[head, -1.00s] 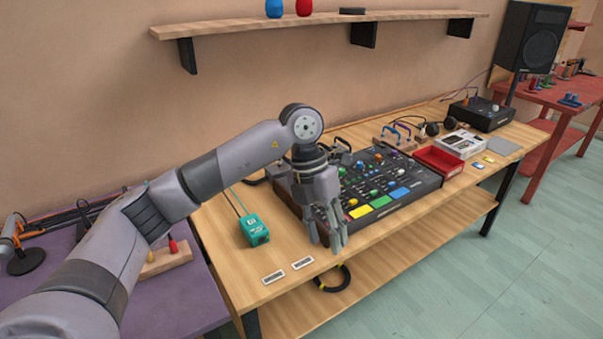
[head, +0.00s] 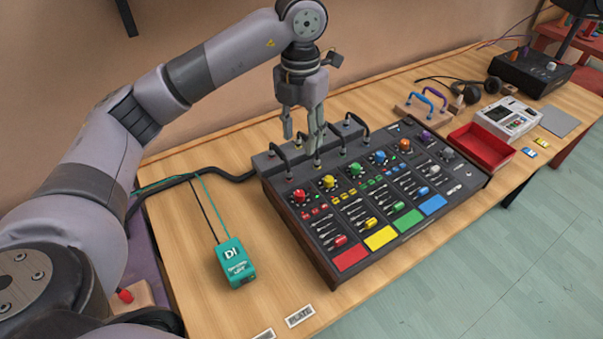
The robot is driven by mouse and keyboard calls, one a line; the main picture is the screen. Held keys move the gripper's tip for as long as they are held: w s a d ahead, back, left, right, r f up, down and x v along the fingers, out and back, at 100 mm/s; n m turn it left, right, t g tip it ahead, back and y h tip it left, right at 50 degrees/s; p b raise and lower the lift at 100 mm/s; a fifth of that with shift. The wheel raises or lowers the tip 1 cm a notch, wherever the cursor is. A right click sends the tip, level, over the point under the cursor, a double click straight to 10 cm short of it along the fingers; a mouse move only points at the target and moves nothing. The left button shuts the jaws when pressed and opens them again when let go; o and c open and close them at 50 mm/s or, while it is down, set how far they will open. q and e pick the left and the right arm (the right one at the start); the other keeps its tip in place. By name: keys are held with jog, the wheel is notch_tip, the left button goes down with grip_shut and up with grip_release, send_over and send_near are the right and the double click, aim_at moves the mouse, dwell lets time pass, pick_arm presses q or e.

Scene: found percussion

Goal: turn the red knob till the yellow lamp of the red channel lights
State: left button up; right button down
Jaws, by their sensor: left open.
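The mixer (head: 342,222) lies on the wooden table with a row of coloured knobs. The red knob (head: 299,195) is at the left end of the row, in the column above the red pad (head: 351,257). The yellow knob (head: 328,181) and the green knob (head: 356,168) are to its right. My left gripper (head: 304,138) is open and empty, pointing down over the mixer's back edge, behind the red and yellow knobs and apart from them. The red channel's lamp is too small to make out as lit or unlit. My right gripper is out of view.
Black cable loops (head: 357,124) stand up along the mixer's back edge, close to my left fingers. A teal box (head: 235,262) with a cable lies to the left. A red tray (head: 483,148) is beyond the mixer's right end. The table left of the mixer is mostly clear.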

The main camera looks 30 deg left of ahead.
pick_arm(q)
notch_tip(320, 180, down, 4)
jog(key=s, duration=0.1)
jog(key=p, duration=0.2)
send_over(300, 193)
notch_tip(300, 193, down, 8)
jog(key=shift+a+r, duration=0.1)
jog(key=shift+r, duration=0.1)
notch_tip(300, 193, down, 4)
jog(key=shift+f, duration=0.7)
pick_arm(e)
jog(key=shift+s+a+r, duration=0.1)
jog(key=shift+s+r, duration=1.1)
pick_arm(q)
jog(key=shift+c, duration=0.3)
jog(key=c, duration=0.4)
grip_shut()
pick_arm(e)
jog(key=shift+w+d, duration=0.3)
